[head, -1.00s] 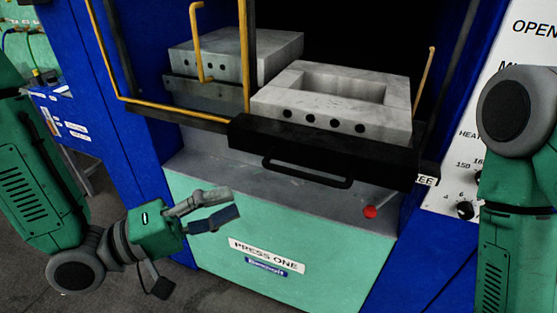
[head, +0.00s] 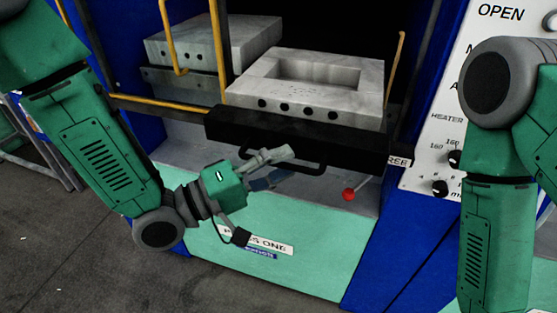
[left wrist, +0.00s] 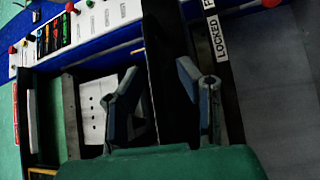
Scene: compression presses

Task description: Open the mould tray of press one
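The mould tray of press one is a pale grey block (head: 305,85) with a rectangular recess and several round holes in its front. It sits behind a black front bar (head: 300,135) with a black handle (head: 312,168) below it. My left gripper (head: 279,165) is at the handle's left end in the head view and overlaps it; contact cannot be told. In the left wrist view its two fingers (left wrist: 165,90) are spread apart, with dark parts between and behind them. My right arm shows at the right, but its gripper is out of view.
A lever with a red knob (head: 349,194) stands right of the handle, near the FREE label (head: 398,161). A LOCKED label (left wrist: 218,38) shows in the left wrist view. Yellow guard rails (head: 170,105) flank the opening. The control panel (head: 440,130) is at the right.

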